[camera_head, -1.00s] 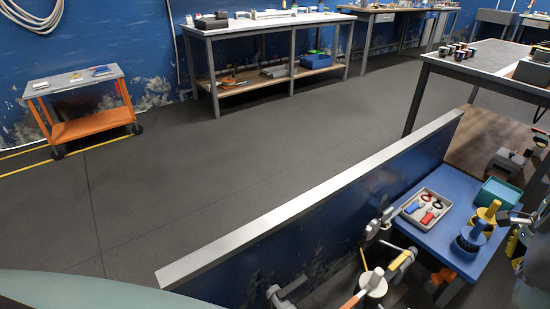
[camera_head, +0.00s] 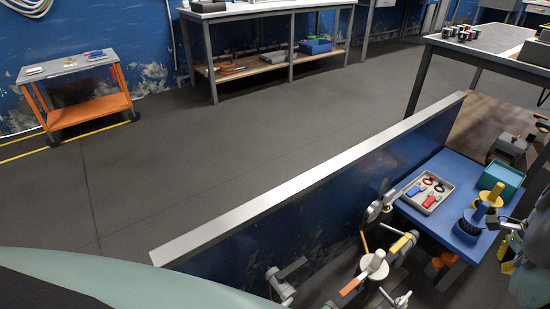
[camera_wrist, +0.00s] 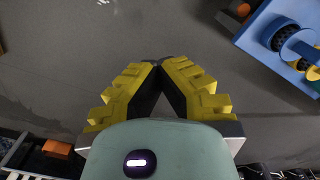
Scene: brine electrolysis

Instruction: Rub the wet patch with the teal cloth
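I cannot make out a wet patch in either view. A teal, box-like item (camera_head: 500,178) lies on the far right corner of the low blue table (camera_head: 428,219); I cannot tell whether a cloth is in it. My gripper (camera_wrist: 158,63) points over bare grey floor in the wrist view. Its two yellow fingers meet at the tips, with nothing visible between them. The blue table's corner (camera_wrist: 252,35) is to the right of the gripper in that view.
A low wall (camera_head: 310,190) with a pale top runs diagonally beside the blue table. Valves and pipes (camera_head: 373,265) stand in front of it. A grey tray (camera_head: 408,196) holds small red and blue items. An orange cart (camera_head: 90,112) stands far left. Open floor lies beyond the wall.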

